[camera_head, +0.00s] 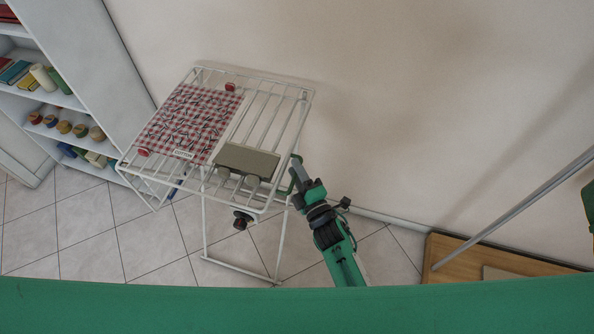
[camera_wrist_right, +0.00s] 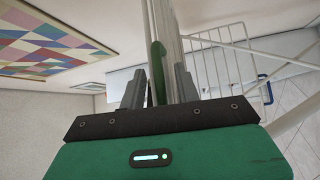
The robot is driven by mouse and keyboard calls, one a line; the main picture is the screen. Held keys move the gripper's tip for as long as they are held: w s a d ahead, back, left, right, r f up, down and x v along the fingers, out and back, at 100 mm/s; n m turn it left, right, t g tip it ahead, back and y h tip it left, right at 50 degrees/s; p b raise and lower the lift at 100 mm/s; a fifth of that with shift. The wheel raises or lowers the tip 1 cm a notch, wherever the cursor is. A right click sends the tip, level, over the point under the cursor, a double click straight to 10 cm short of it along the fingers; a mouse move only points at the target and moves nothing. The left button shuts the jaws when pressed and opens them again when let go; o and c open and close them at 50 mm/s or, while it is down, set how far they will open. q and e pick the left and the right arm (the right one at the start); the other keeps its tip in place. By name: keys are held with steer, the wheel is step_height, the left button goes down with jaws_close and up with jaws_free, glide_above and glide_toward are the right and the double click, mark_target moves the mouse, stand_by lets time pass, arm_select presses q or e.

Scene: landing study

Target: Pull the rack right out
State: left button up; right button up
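The rack, a white wire-frame drying rack (camera_head: 255,122), stands on the tiled floor against the wall. A red-and-white checked cloth (camera_head: 192,122) lies over its left part, and a flat olive-grey piece (camera_head: 247,161) lies at its front right. My right gripper (camera_head: 298,178) is at the rack's right front edge, beside a green loop-shaped part (camera_head: 295,162). In the right wrist view, a green upright piece (camera_wrist_right: 157,62) stands between the two fingers (camera_wrist_right: 157,92); whether they press on it is unclear. My left gripper is not in view.
A white shelf unit (camera_head: 88,55) with books and jars stands close on the left. A dark round part (camera_head: 242,219) shows below the rack's front. A wooden board (camera_head: 455,262) and a slanting grey pole (camera_head: 515,207) are at the right. Floor in front is partly clear.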

jaws_close()
steer(key=s+d, duration=0.3)
steer(key=d, duration=0.7)
steer(key=s+d+p, duration=0.1)
steer(key=s+d, duration=0.2)
steer(key=d, duration=0.7)
steer(key=shift+s+d, duration=0.15)
steer(key=shift+s, duration=0.2)
jaws_free()
steer(key=b+v, duration=0.3)
steer(key=v, duration=1.1)
